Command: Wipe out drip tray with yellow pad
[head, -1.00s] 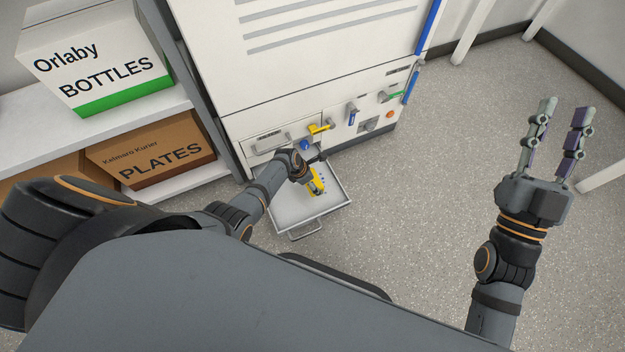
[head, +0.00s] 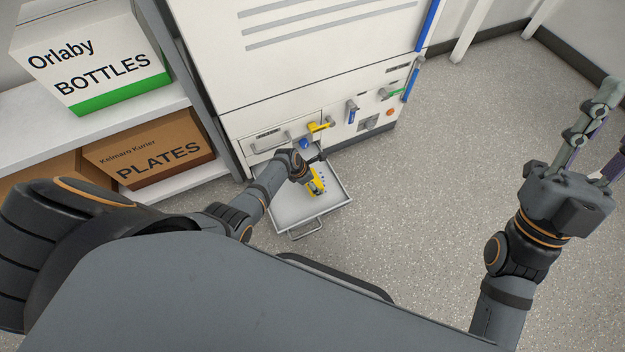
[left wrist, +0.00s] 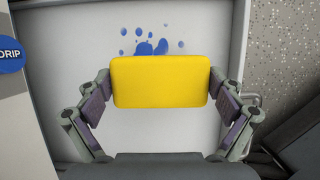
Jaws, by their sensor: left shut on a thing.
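The drip tray (head: 300,216) is a shallow pale drawer pulled out low on the white machine. My left gripper (head: 314,180) is over it, shut on the yellow pad (head: 318,186). In the left wrist view the yellow pad (left wrist: 161,81) sits between both fingers, and blue drops (left wrist: 150,47) lie on the tray floor (left wrist: 200,30) just beyond it. I cannot tell whether the pad touches the tray floor. My right gripper (head: 611,130) is raised at the right, empty, its fingers spread apart and partly cut off by the picture edge.
A shelf at the left holds a bottles box (head: 95,62) and a brown plates box (head: 150,150). Speckled floor (head: 430,200) is clear to the right.

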